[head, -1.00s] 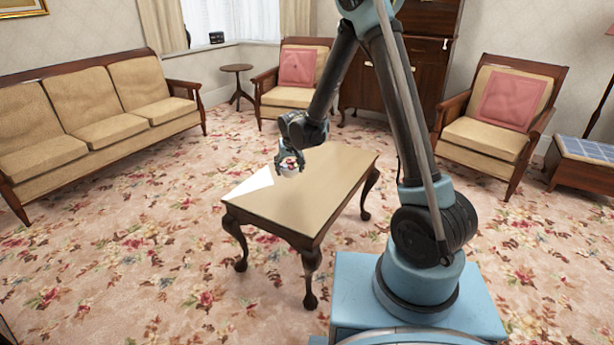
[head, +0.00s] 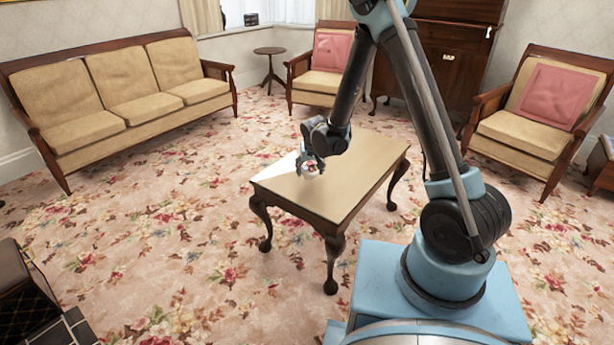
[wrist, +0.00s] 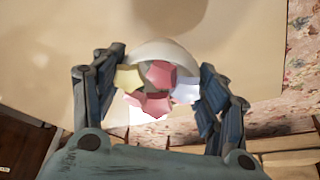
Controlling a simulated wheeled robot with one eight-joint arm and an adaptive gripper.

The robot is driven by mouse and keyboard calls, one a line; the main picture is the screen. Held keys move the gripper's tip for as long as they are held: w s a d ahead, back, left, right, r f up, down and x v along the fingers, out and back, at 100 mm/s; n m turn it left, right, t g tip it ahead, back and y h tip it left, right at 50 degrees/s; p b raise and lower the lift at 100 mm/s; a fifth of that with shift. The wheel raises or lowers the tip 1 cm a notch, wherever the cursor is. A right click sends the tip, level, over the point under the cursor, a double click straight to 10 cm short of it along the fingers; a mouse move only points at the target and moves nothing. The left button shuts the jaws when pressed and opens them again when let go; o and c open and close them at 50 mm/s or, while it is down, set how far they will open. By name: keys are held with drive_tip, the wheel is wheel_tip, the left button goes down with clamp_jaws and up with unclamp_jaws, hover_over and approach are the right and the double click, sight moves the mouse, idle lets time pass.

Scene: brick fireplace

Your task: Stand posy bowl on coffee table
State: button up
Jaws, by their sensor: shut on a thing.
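The posy bowl (wrist: 163,51) is a small white bowl with pink, yellow and pale lilac flowers (wrist: 158,75). My gripper (wrist: 163,88) is shut on it, one finger on each side, in the wrist view. In the head view my gripper (head: 311,164) and the bowl (head: 312,172) are small, over the far left part of the coffee table (head: 350,170). The table has a tan top and dark curved legs. The tabletop (wrist: 50,40) lies below the bowl in the wrist view. Whether the bowl's base touches it, I cannot tell.
The tabletop is otherwise bare, with a bright light patch at its left. A sofa (head: 120,90) stands left, armchairs (head: 325,75) (head: 530,120) behind and right. A small round table (head: 270,52) stands at the back. A dark item (head: 25,290) is at lower left.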

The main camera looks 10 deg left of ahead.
drive_tip(key=shift+f, duration=1.6)
drive_tip(key=o, duration=1.2)
drive_tip(key=shift+f, duration=0.1)
drive_tip(key=shift+c, duration=0.2)
drive_tip(key=v, duration=1.2)
